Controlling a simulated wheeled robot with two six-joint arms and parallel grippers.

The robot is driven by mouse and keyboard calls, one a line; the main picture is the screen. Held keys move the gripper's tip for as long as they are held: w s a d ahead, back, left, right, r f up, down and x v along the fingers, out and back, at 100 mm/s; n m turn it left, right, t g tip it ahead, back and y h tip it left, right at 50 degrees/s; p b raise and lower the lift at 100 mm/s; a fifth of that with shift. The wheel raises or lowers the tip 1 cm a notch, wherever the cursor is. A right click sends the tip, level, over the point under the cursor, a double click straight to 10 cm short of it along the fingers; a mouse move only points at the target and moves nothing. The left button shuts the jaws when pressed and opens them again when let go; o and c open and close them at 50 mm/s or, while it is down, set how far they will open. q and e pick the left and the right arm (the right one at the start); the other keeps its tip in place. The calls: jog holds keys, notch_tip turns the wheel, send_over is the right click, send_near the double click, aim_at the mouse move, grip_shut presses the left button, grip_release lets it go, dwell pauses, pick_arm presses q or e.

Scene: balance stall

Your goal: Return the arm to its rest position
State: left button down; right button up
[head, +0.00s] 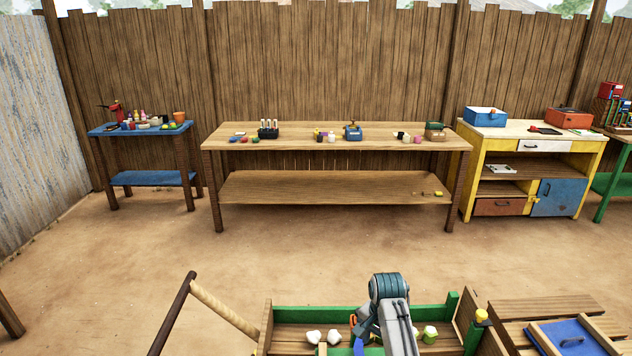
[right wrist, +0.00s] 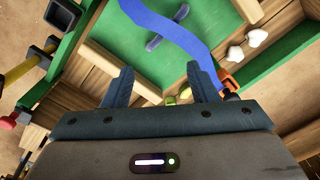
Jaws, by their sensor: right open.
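My right gripper (right wrist: 160,84) shows in the right wrist view with its two dark fingers spread apart and nothing between them. It is over a green-and-wood tray or cart (right wrist: 110,55) with a blue wavy strip (right wrist: 172,28) on its green floor. In the head view one of my arms rises at the bottom, over the green-edged cart (head: 300,311); its fingers are hidden there. White lumps (head: 314,337) lie in the cart left of the arm, and a light green item (head: 430,334) lies right of it. My left gripper is not in view.
A long wooden table (head: 290,143) with small goods stands at the back. A blue table (head: 150,131) is at left, and a yellow cabinet (head: 468,165) at right. A wooden handle (head: 225,309) sticks up left of the cart. Bare ground lies between.

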jog(key=s+d+f+n+t, duration=0.1)
jog(key=s+d+f+n, duration=0.3)
jog(key=s, duration=0.6)
jog(key=s+d+f+t, duration=0.15)
jog(key=s+d, duration=0.35)
jog(key=s, duration=0.6)
jog(key=s+d+r+n+t, duration=0.1)
jog(key=s+r+n, duration=0.25)
jog(key=s, duration=0.55)
jog(key=s+d+r+n, duration=0.2)
jog(key=s+r, duration=0.2)
jog(key=s, duration=0.4)
notch_tip(320, 180, down, 34)
jog(key=d+g+b, duration=0.2)
pick_arm(q)
jog(key=f, duration=0.2)
jog(key=f+b, duration=0.1)
jog(key=shift+s, duration=0.25)
pick_arm(e)
jog(key=s+d+f, duration=0.1)
jog(key=s+f, duration=1.7)
jog(key=f, duration=0.1)
jog(key=shift+s+d+h, duration=0.25)
jog(key=shift+s+h, duration=0.15)
